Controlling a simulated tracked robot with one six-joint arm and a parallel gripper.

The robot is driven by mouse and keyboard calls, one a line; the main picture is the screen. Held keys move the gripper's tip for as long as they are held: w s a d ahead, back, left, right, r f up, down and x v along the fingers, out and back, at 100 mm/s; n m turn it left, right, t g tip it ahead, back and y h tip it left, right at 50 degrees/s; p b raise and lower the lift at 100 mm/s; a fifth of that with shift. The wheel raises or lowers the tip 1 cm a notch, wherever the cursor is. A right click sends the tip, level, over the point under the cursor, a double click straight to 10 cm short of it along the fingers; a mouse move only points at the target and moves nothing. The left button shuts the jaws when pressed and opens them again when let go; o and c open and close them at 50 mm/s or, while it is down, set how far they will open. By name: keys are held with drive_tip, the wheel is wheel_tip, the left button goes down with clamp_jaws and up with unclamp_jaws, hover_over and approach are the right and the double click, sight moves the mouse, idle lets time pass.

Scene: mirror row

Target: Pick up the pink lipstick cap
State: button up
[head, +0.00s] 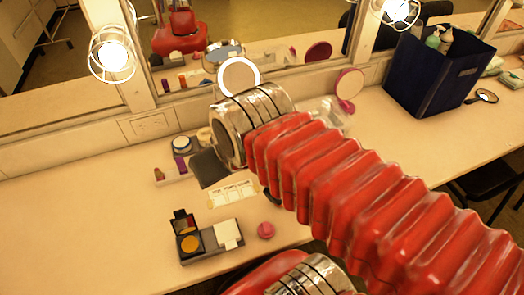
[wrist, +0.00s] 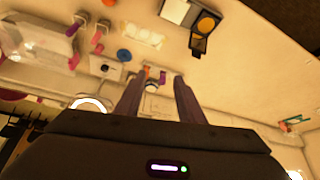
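In the wrist view two small magenta pieces, one upper (wrist: 98,38) and one lower (wrist: 74,62), lie on the counter left of my fingers. Either could be the pink lipstick cap; I cannot tell which. My arm hides that area in the head view. My gripper (wrist: 157,80) is open, with its two dark fingers apart and nothing held. Beyond the fingertips are a small orange-red piece (wrist: 147,71) and a purple piece (wrist: 163,77), by a round jar. In the head view my gripper (head: 208,168) is a dark shape, partly hidden by my wrist.
A compact (head: 190,243), a round pink item (head: 265,230) and a white tray (head: 233,194) lie on the counter. A lit ring mirror (head: 239,75) and a pink-backed mirror (head: 349,84) stand behind. A dark blue bin (head: 425,75) is at right. The front left counter is clear.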

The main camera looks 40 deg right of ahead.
drive_tip(key=shift+o, duration=0.9)
drive_tip(key=shift+w+d+r, duration=0.1)
drive_tip(key=shift+w+d, duration=0.1)
drive_tip(key=shift+w, duration=0.05)
drive_tip(key=w+d+f+m+g, duration=0.2)
drive_tip(key=w+d+f+m, duration=0.1)
drive_tip(key=w+d, duration=0.5)
drive_tip(key=w+d+f+m+g, duration=0.2)
drive_tip(key=w+d+f, duration=0.1)
drive_tip(key=w+d, duration=0.45)
drive_tip(key=w+d+f+m+g, duration=0.1)
drive_tip(key=w+d+f+m, duration=0.1)
drive_tip(key=w+d+f, duration=0.2)
drive_tip(key=d+f, duration=0.3)
drive_tip(key=shift+d+f+g, duration=0.3)
drive_tip(key=shift+d, duration=0.05)
wheel_tip(320, 180, down, 9)
drive_tip(key=shift+r, duration=0.2)
